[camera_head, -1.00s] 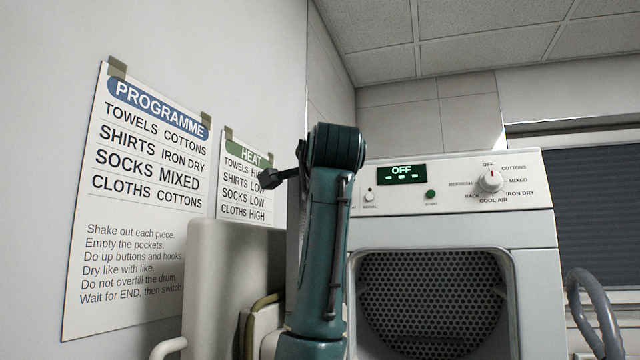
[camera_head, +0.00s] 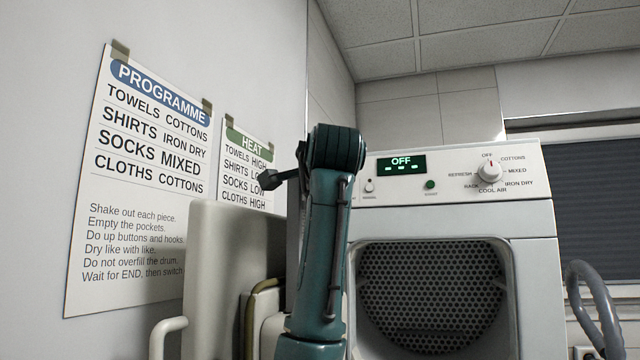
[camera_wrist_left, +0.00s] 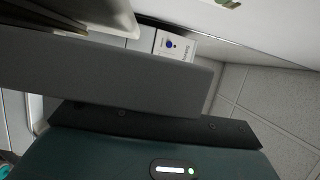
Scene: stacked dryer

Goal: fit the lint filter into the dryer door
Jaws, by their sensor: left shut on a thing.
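The white dryer (camera_head: 535,275) stands at the right in the head view with its drum opening facing me. Its pale door (camera_head: 225,240) stands open at the left, with a light handle (camera_head: 163,338) and an inner rim partly behind my teal left arm. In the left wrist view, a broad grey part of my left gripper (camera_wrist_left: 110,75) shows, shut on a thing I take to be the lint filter. I cannot make out the filter clearly. My right gripper is in neither view.
The dryer display (camera_head: 401,164) reads OFF, beside a dial (camera_head: 490,171). A programme poster (camera_head: 140,190) and a heat poster (camera_head: 247,165) hang on the left wall. A grey hose (camera_head: 598,305) curves at the right. My arm blocks the space between door and drum opening.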

